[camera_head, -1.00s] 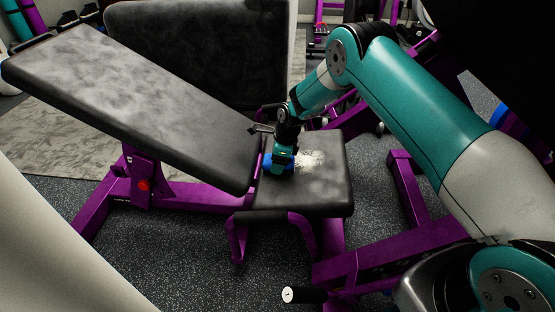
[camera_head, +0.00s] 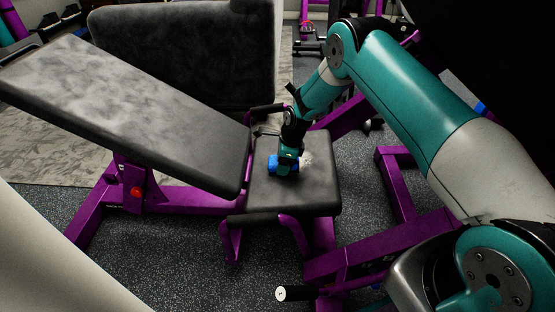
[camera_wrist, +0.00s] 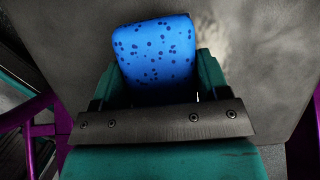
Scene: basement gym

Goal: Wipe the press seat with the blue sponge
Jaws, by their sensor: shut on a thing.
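The press seat (camera_head: 310,199) is a dark grey pad on a purple frame, in the middle of the head view. A pale powdery patch (camera_head: 307,159) lies on it, just right of my gripper; part of it may be hidden behind the gripper. My gripper (camera_head: 284,166) points down at the seat and is shut on the blue sponge (camera_head: 273,164). In the wrist view the sponge (camera_wrist: 156,50) is blue with dark spots and sits between the teal fingers. The pale patch (camera_wrist: 208,38) shows beside its right edge. The sponge appears to be at the seat surface; contact is hidden.
The tilted backrest (camera_head: 130,110) rises to the left of the seat. Another dark pad (camera_head: 190,55) stands behind it. Purple frame bars (camera_head: 390,240) are at the right and below. A grey rug (camera_head: 40,150) lies at the left.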

